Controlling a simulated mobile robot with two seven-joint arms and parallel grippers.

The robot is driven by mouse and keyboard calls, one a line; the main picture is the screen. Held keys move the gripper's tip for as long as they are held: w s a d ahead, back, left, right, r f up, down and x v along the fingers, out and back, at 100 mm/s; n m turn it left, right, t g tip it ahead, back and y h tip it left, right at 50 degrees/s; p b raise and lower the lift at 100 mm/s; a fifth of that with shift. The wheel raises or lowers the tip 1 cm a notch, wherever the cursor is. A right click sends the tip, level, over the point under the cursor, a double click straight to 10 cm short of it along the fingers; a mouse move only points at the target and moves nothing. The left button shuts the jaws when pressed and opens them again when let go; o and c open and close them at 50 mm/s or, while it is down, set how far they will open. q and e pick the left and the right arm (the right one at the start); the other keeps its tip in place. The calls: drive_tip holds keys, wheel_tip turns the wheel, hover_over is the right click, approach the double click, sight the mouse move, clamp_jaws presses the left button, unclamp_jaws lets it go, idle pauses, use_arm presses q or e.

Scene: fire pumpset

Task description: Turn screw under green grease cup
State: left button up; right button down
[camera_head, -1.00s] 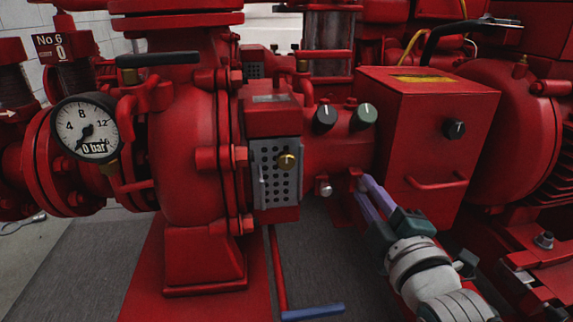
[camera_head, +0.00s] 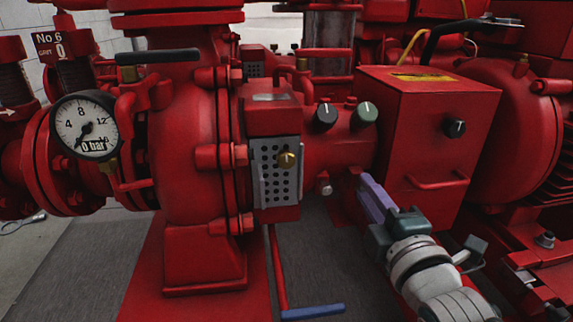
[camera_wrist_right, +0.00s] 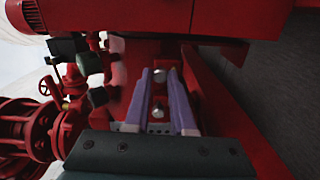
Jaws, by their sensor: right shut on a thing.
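The green grease cup (camera_head: 364,115) stands on the red pipe, to the right of a black cup (camera_head: 325,117). The screw under the green cup is hidden behind my fingertips in the head view. My left gripper is not in view.
Another screw (camera_head: 325,188) sits to the left, under the black cup. A red box (camera_head: 425,140) with a handle and black knob stands close to the right of my gripper. A perforated plate (camera_head: 276,172) and a blue-handled lever (camera_head: 312,312) are to the left.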

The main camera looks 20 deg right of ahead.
drive_tip(key=c, duration=0.8)
unclamp_jaws()
drive_tip(key=shift+o, duration=0.2)
drive_tip(key=shift+s, duration=0.1)
drive_tip(key=p+v, duration=0.4)
drive_tip(key=v, duration=0.6)
